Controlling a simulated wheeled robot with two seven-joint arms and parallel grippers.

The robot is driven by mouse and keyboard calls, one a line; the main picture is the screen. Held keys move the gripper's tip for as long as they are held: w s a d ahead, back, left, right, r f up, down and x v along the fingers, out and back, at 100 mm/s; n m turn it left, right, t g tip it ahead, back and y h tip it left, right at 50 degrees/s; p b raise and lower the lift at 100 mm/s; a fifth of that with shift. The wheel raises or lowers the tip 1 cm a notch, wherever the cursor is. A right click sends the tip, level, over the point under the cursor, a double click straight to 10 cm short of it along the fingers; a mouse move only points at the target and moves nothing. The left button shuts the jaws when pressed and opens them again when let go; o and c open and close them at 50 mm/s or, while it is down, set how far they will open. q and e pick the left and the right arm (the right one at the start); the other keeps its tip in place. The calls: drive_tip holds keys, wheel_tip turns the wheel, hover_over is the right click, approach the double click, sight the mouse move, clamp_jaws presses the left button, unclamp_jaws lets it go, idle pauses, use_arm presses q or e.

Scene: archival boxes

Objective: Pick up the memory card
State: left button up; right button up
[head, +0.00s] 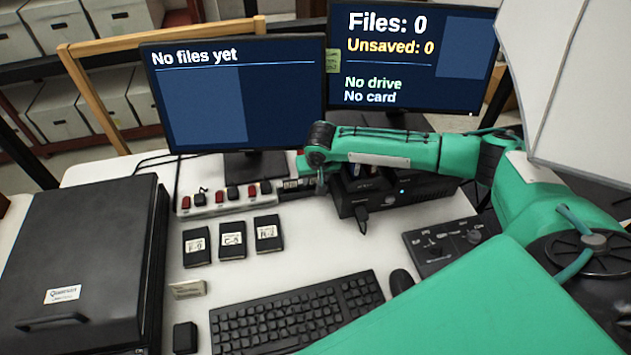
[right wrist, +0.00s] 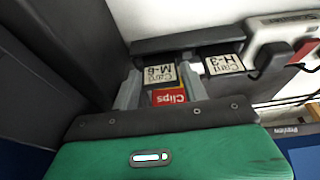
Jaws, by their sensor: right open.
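My right gripper (right wrist: 160,85) is open, with its two grey fingers pointing at a dark card holder (right wrist: 168,42) in the right wrist view. A card labelled "Card M-6" (right wrist: 160,75) lies between the fingertips. A red card or label reading "Clips" (right wrist: 169,97) shows between the fingers, nearer the palm. A card labelled "Card H-3" (right wrist: 224,65) lies just right of the right finger. I cannot tell whether the fingers touch anything. In the head view the right gripper (head: 320,182) points down beside the black computer, and the cards are mostly hidden. My left gripper is not in view.
A power strip (head: 228,198) with red switches lies left of the gripper. A black computer (head: 400,190) stands right of it. Three labelled black drives (head: 232,240), a keyboard (head: 300,312) and a mouse (head: 401,281) lie in front. Two monitors (head: 235,95) stand behind.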

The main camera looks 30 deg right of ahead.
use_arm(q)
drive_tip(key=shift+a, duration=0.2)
use_arm(e)
drive_tip(key=c, duration=0.6)
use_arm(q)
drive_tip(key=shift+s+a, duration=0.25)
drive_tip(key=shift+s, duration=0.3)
use_arm(e)
drive_tip(key=shift+r, duration=0.2)
